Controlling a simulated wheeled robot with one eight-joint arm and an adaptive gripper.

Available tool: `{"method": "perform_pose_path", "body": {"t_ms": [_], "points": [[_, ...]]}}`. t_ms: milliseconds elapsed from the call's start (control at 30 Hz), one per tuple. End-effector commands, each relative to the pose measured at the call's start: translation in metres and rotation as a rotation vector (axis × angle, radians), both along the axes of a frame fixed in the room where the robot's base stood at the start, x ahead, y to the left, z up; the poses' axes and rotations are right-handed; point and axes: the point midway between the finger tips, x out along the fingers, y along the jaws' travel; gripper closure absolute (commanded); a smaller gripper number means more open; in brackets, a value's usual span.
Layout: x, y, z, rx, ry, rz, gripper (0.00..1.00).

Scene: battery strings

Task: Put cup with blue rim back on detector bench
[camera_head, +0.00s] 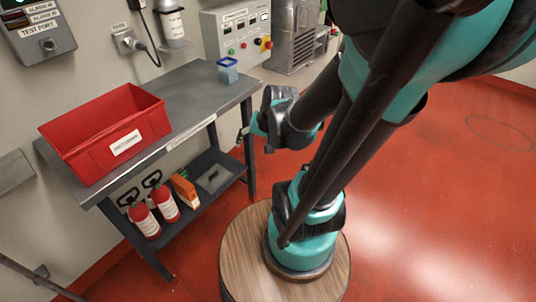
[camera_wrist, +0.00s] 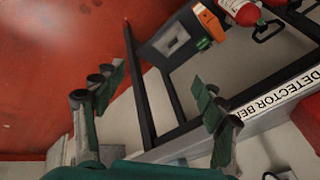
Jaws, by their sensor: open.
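The cup with the blue rim (camera_head: 228,70) stands upright on the right end of the grey bench (camera_head: 188,98) in the head view. The bench also shows in the wrist view (camera_wrist: 285,84), where its front edge carries a label reading "DETECTOR BE…". My gripper (camera_head: 256,124) is beside the bench's right end, in front of the cup and apart from it. In the wrist view my gripper (camera_wrist: 160,98) is open, with nothing between its fingers. The cup does not show in the wrist view.
A red bin (camera_head: 82,151) sits on the bench's left part. The lower shelf holds red extinguishers (camera_head: 165,203), an orange item (camera_head: 185,190) and a grey tray (camera_head: 214,178). Wall boxes and a control panel (camera_head: 236,36) are behind. Red floor lies open to the right.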

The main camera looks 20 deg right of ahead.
Motion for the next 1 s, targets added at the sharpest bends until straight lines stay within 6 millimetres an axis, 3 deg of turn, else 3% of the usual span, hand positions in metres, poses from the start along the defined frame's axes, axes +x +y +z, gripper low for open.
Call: {"method": "perform_pose_path", "body": {"t_ms": [100, 233, 1000], "points": [[-0.028, -0.017, -0.009, -0.187, 0.0, 0.162, 0.29], [-0.043, -0.03, -0.013, -0.3, 0.006, 0.262, 0.29], [-0.045, -0.034, -0.014, -0.332, 0.008, 0.288, 0.29]]}}
